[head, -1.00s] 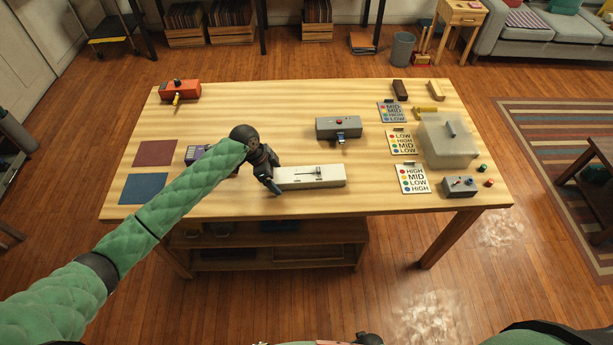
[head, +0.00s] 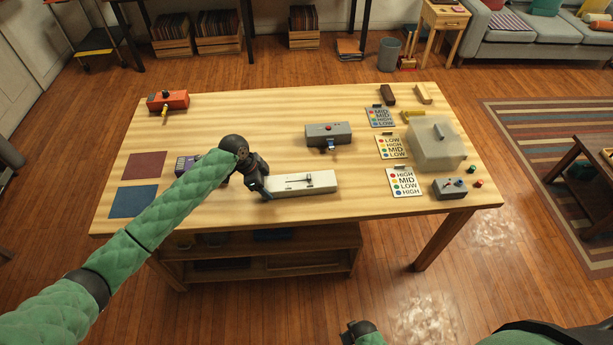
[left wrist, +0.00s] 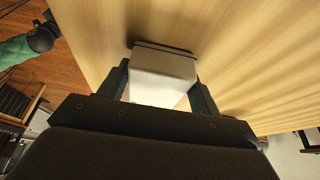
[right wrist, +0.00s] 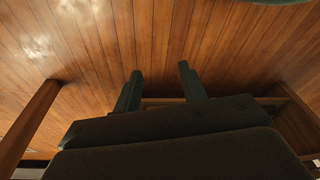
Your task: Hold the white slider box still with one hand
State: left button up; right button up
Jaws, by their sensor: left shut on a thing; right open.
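The white slider box (head: 318,187) lies flat on the wooden table near its front edge, with a dark slider handle in a slot on its top. My left gripper (head: 262,190) is at the box's left end in the head view. In the left wrist view, its two fingers stand on either side of the white box (left wrist: 160,75), shut on it. My right gripper (right wrist: 160,85) is open and empty in the right wrist view, below the table over the wood floor.
On the table (head: 240,125) are a grey box with a red button (head: 328,133), an orange box (head: 168,101), a translucent case (head: 433,148), a small grey knob box (head: 449,189) and several label cards (head: 405,182). A purple device (head: 187,163) sits partly behind my left arm.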

jog(key=w+a+r+n+y, duration=0.2)
jog(key=w+a+r+n, duration=0.3)
jog(key=w+r, duration=0.7)
jog(key=w+a+r+n+g+y, duration=0.1)
jog(key=w+a+r+n, duration=0.25)
jog(key=r, duration=0.45)
jog(key=w+a+r+n+g+y, duration=0.1)
jog(key=w+a+r+n+y, duration=0.15)
jog(key=w+a+r, duration=0.35)
notch_tip(320, 180, up, 34)
jog(key=n+h, duration=0.2)
jog(key=n, duration=0.2)
send_over(310, 176)
jog(key=d, duration=0.5)
jog(key=x, duration=1.2)
jog(key=shift+w, duration=0.1)
grip_shut()
